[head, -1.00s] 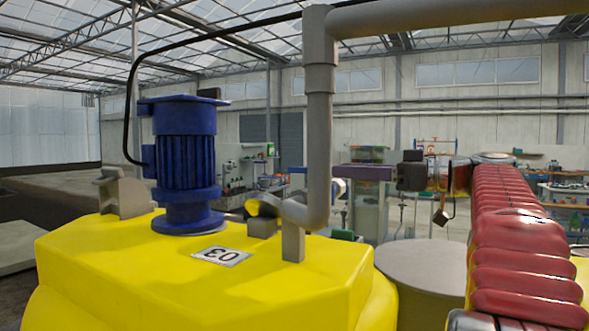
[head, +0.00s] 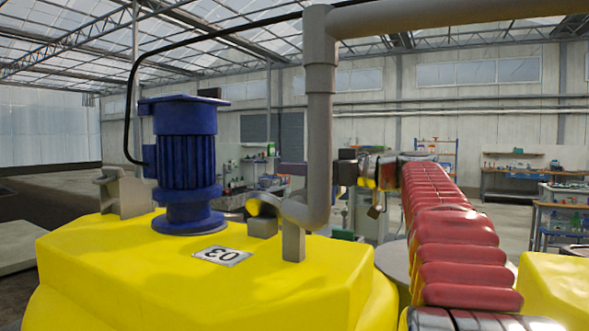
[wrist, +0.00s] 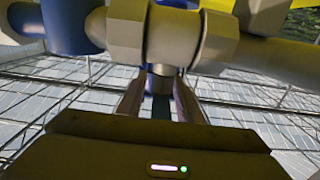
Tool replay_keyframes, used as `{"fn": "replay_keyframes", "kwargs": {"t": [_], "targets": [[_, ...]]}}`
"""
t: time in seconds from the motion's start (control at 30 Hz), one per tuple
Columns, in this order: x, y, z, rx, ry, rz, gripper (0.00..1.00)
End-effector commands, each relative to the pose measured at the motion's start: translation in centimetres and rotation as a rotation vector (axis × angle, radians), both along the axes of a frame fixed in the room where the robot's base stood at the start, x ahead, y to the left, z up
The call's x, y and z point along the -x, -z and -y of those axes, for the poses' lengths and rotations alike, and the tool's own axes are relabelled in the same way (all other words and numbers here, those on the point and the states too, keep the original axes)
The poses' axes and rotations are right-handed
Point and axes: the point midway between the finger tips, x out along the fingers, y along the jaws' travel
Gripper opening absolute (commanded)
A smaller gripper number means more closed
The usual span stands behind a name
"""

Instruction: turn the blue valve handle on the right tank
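Grey pipe fittings (wrist: 170,38) cross just beyond the fingers, with a short grey stem in line with the gap. A rounded blue part (wrist: 68,25) sits at the upper left there; I cannot tell if it is the valve handle. No blue valve handle is clearly visible in the head view.
A yellow tank (head: 120,265) marked 03 fills the lower left, with a blue motor (head: 186,165) on top. The grey pipe (head: 319,120) rises from it and turns right overhead. Another yellow tank (head: 555,285) shows at lower right. Workbenches stand far behind.

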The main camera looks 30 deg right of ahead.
Motion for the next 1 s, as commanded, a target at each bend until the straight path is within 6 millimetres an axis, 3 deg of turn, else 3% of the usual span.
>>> {"fn": "replay_keyframes", "kwargs": {"t": [0.4, 0.87, 1.0], "targets": [[-0.6, -0.01, -0.32, 0.0, 0.001, 0.0, 0.32], [-0.56, 0.0, -0.26, 0.0, 0.001, 0.0, 0.0], [-0.56, 0.0, -0.26, 0.0, 0.001, 0.0, 0.0]]}}
